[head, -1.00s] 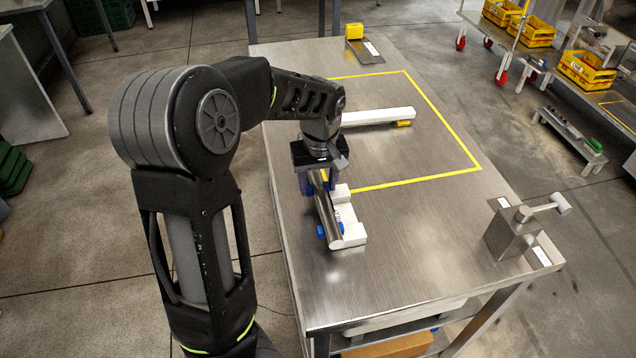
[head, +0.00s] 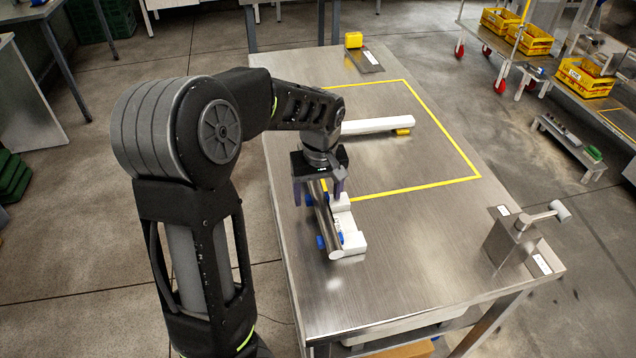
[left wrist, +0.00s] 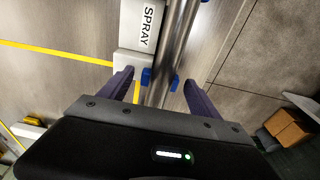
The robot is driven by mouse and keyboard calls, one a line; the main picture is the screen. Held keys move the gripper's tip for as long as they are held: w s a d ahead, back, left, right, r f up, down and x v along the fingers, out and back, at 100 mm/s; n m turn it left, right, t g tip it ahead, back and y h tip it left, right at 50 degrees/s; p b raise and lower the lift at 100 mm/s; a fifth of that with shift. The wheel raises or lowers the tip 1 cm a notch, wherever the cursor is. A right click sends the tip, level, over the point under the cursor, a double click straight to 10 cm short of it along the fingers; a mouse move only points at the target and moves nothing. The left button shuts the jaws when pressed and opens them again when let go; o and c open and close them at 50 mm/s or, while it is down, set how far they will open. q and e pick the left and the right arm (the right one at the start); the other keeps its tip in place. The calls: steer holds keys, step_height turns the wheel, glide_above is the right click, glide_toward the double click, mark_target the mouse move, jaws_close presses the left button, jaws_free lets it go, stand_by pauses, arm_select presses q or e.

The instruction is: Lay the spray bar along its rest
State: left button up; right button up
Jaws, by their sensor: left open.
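The spray bar, a shiny steel tube (head: 323,222), lies on the steel table along the left side of a white rest (head: 352,243). Blue pieces (head: 320,242) show on both sides of the tube. In the left wrist view the tube (left wrist: 178,40) runs beside the white block marked SPRAY (left wrist: 148,25); whether it is fully seated I cannot tell. My left gripper (head: 318,195) is over the far part of the tube, fingers spread. The wrist view shows the fingers (left wrist: 158,92) apart, with the tube between them and a gap each side. My right gripper is out of view.
A long white block (head: 378,125) with a yellow piece lies farther back, inside a yellow outline (head: 440,125). A metal block with a handle (head: 512,240) stands at the table's right edge.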

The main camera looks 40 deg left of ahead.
mark_target(319, 194)
arm_select(q)
step_height(319, 194, up, 12)
steer(key=d, duration=0.1)
steer(key=shift+s, duration=0.45)
stand_by(0.7)
